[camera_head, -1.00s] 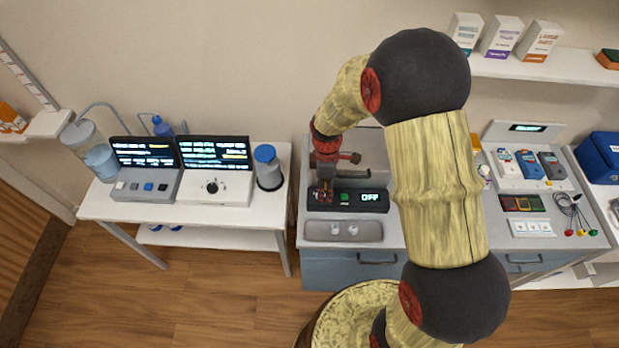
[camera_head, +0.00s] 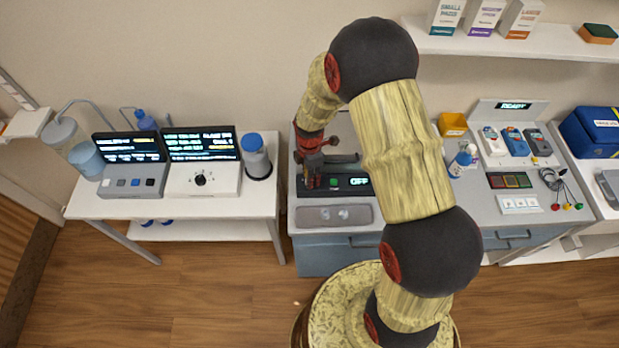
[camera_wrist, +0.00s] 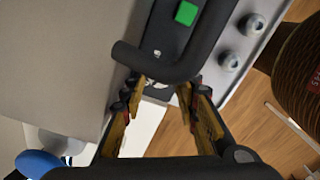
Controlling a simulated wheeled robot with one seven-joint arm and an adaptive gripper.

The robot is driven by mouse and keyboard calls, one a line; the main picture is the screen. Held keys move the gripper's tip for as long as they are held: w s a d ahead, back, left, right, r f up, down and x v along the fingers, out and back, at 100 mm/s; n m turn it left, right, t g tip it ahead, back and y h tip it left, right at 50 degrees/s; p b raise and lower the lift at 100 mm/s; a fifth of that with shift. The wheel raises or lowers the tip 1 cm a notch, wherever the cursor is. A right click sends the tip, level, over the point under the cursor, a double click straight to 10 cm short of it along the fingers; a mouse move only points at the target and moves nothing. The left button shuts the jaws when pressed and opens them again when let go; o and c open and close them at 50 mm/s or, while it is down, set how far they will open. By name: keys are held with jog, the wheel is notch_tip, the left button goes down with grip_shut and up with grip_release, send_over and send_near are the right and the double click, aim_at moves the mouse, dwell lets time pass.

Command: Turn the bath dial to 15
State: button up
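The bath unit has a dark front panel with a lit display reading OFF (camera_head: 359,181) and a green button (camera_head: 334,183). The green button also shows in the wrist view (camera_wrist: 186,13). My gripper (camera_head: 312,184) is at the panel's left end, pointing down and hiding that part in the head view. In the wrist view my gripper (camera_wrist: 161,85) has its yellow fingers apart, with white markings on the dark panel (camera_wrist: 157,83) showing between the tips. The dial itself is not clearly visible, and I cannot tell whether the fingers touch it.
A black bent bar (camera_wrist: 165,68) crosses close beyond the fingertips. Another instrument with a black knob (camera_head: 200,179) and a blue-lidded jar (camera_head: 257,160) stand on the left table.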

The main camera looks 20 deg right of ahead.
jog(key=shift+f, duration=0.45)
jog(key=shift+c, duration=0.3)
jog(key=c, duration=0.7)
grip_shut()
